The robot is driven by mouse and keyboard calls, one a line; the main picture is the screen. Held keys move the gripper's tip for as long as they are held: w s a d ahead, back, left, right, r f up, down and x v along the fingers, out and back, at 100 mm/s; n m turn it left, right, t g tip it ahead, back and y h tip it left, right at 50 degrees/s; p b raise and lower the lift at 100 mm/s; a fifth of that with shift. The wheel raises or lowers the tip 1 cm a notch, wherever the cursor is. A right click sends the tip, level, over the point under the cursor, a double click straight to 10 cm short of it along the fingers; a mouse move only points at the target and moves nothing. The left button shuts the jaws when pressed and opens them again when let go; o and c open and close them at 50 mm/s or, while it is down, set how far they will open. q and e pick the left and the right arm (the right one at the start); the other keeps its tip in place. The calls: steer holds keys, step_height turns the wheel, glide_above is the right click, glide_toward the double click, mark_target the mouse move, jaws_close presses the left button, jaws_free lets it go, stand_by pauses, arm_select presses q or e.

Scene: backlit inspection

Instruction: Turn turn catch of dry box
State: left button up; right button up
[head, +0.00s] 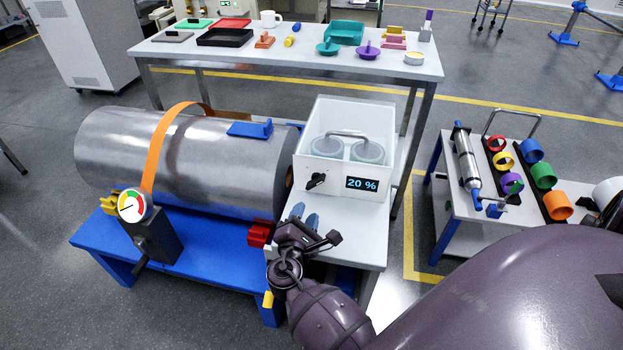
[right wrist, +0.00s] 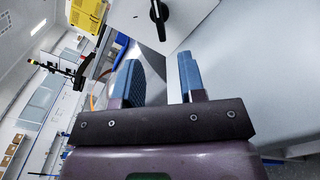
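The dry box (head: 343,140) is a white box with a clear top, standing on a white table. Two round containers and a grey handle show inside or on top of it. Its front has a black turn catch (head: 316,180) at the left and a display reading 20 %. The catch also shows in the right wrist view (right wrist: 159,12), ahead of the fingers. My right gripper (head: 304,219) is just in front of the box, below the catch and apart from it. Its blue fingers (right wrist: 160,85) are spread with nothing between them. My left gripper is not in view.
A large metal cylinder (head: 190,160) with an orange strap lies on a blue stand (head: 200,232) at the left, with a gauge (head: 133,205) in front. A table (head: 180,48) with small items stands behind. A cart (head: 462,205) with coloured rings stands at the right.

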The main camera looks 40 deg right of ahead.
mark_target(314, 186)
steer(key=x, duration=1)
steer(key=shift+w+d, duration=0.15)
steer(key=shift+d, duration=0.1)
jaws_close()
